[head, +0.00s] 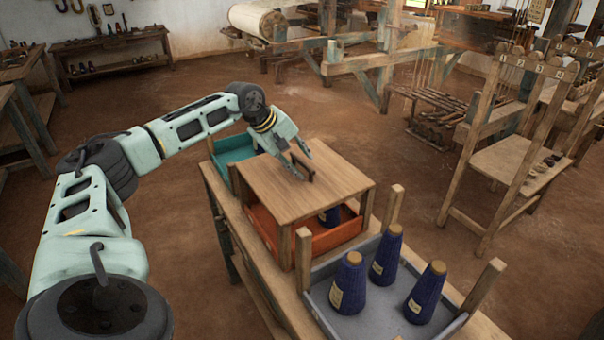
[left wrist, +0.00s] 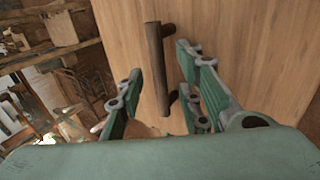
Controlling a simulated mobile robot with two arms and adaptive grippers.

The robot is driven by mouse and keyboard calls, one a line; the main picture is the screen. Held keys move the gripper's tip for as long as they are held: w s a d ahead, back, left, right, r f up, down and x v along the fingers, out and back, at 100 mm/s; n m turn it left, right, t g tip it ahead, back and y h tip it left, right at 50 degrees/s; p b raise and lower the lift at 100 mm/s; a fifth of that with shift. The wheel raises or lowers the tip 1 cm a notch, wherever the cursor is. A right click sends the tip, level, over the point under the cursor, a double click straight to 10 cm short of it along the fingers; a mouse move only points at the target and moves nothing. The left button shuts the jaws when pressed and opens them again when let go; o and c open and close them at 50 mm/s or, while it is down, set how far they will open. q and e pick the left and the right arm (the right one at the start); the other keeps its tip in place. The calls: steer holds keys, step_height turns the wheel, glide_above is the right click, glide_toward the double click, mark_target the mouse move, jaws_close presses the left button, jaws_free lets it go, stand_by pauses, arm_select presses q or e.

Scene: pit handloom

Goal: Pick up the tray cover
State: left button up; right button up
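The tray cover (head: 325,190) is a flat, light wooden board with a dark bar handle (head: 308,174) on top. It lies over the orange tray (head: 327,238) on the narrow bench. My left gripper (head: 302,165) is at the handle, pointing down at the cover. In the left wrist view the handle (left wrist: 156,65) lies between the two spread fingers of my left gripper (left wrist: 160,86). A gap shows on each side, so the gripper is open. My right gripper is not in view.
A grey tray (head: 375,322) with three blue thread cones (head: 385,256) stands in front of the cover, with upright corner posts. A teal tray (head: 233,148) stands behind it. Another blue cone (head: 329,217) shows under the cover. A wooden rack (head: 520,165) stands right, across open floor.

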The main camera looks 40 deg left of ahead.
arm_select(q)
steer(key=shift+w+f, duration=0.1)
steer(key=shift+f, duration=0.05)
jaws_close()
stand_by(0.7)
